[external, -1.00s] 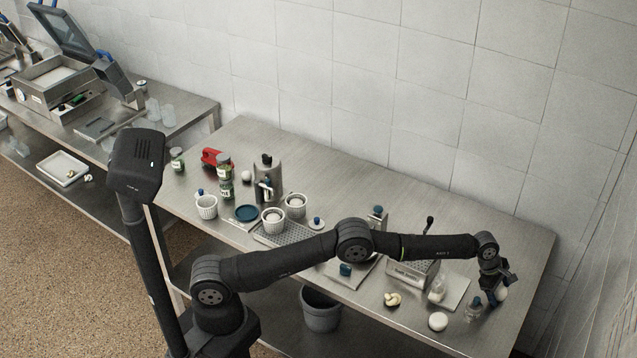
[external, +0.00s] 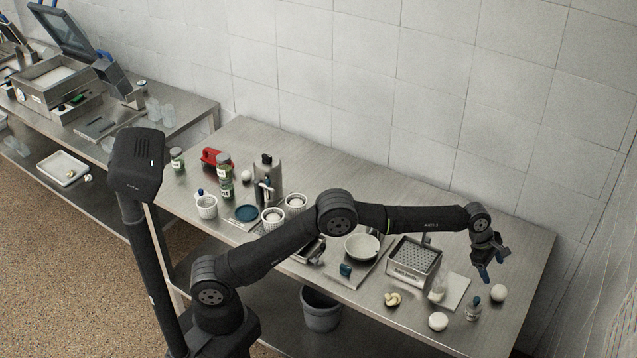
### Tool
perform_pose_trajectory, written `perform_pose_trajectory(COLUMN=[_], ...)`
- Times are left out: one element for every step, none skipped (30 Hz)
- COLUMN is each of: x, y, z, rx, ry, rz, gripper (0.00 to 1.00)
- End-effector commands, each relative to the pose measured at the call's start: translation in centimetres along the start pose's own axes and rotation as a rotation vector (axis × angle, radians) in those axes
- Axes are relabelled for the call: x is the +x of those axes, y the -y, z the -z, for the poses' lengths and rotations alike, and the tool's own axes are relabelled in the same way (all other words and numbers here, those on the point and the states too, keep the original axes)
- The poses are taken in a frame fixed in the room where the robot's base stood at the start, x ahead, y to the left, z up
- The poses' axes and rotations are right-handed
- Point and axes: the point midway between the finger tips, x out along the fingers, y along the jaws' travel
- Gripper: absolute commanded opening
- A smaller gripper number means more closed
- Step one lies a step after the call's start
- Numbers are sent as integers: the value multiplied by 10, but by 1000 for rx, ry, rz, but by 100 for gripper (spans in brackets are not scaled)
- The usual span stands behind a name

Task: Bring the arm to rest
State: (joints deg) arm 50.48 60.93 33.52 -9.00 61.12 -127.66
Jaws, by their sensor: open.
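My gripper (external: 486,271) hangs above the right end of the steel table (external: 520,250), pointing down, its blue-tipped fingers open with nothing between them. A white ball (external: 498,293) lies on the table to its lower right, apart from the fingers. A small clear bottle with a blue top (external: 473,310) stands below the gripper in the picture. My arm stretches across the table from the lower left.
A perforated basket (external: 413,262) stands left of the gripper, with a white bowl (external: 362,247) further left. Another white ball (external: 438,321) and a knotted cream piece (external: 392,299) lie near the front edge. Several cups and jars crowd the table's left part.

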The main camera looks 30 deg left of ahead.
Motion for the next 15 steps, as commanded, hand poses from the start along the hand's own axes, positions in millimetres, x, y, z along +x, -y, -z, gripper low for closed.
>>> perform_pose_trajectory(x=[-4, -5, -7, -7, -8, -8, -8, -8, -8, -8, -8, -8, -7, -7, -6], y=[0, 0, 0, 0, 0, 0, 0, 0, 0, 0, 0, 0, 0, 0, 0], z=[0, 0, 0, 0, 0, 0, 0, 0, 0, 0, 0, 0, 0, 0, 0], rx=[0, 0, 0, 0, 0, 0, 0, 0, 0, 0, 0, 0, 0, 0, 0], ry=[0, 0, 0, 0, 0, 0, 0, 0, -1, 0, 0, 0, 0, -1, -1], rz=[0, 0, 0, 0, 0, 0, 0, 0, 0, 0, 0, 0, 0, 1, 1], gripper=[69, 69, 69, 69, 69, 69, 69, 69, 69, 69, 69, 69, 69, 69, 69])
